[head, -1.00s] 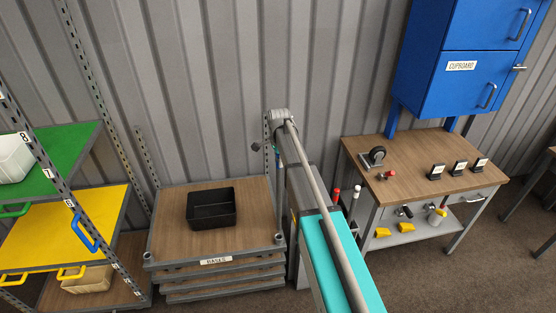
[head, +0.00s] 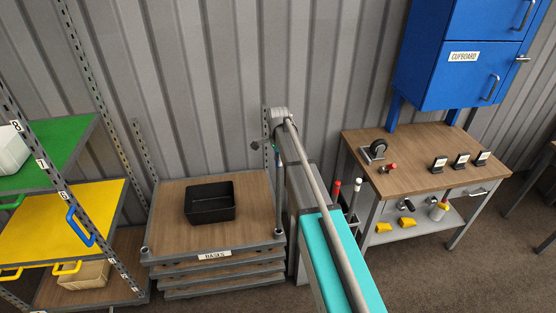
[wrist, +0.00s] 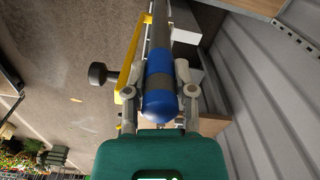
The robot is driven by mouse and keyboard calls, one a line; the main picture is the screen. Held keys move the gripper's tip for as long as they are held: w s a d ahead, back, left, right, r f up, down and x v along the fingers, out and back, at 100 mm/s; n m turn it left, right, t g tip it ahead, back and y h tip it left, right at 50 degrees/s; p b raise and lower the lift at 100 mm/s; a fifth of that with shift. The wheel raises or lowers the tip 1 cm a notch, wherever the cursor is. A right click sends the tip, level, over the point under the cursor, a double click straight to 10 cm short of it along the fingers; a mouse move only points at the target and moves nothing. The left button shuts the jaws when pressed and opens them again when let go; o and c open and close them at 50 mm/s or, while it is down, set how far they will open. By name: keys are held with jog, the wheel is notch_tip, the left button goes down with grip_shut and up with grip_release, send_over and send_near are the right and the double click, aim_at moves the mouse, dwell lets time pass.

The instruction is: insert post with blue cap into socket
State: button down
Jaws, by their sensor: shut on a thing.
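My gripper (wrist: 159,78) is shut on a grey post with a blue cap (wrist: 160,104) in the wrist view. The rounded blue end faces the camera. The grey shaft runs away from it, past the fingers, towards the top of the picture. In the head view my gripper is mostly hidden behind my arm, so the post's lower end cannot be made out. I cannot identify the socket with certainty in either view.
A stack of wooden bases (head: 170,233) carries a black tray (head: 211,214). Red-capped (head: 336,188) and white-capped (head: 357,184) posts stand beside a workbench (head: 420,178) under a blue cupboard (head: 462,75). Coloured shelves (head: 100,205) stand left. A dark knob (wrist: 103,74) shows beside the post.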

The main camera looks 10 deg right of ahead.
aim_at(278, 172)
jog(key=shift+a+f+b, duration=0.1)
jog(key=shift+f+b, duration=0.35)
jog(key=shift+f, duration=0.2)
jog(key=shift+f+b, duration=2.8)
jog(key=shift+b, duration=0.05)
dwell(1.2)
jog(key=shift+c, duration=1.8)
grip_release()
jog(key=shift+r, duration=0.15)
jog(key=shift+r+p, duration=2.45)
jog(key=shift+p, duration=0.15)
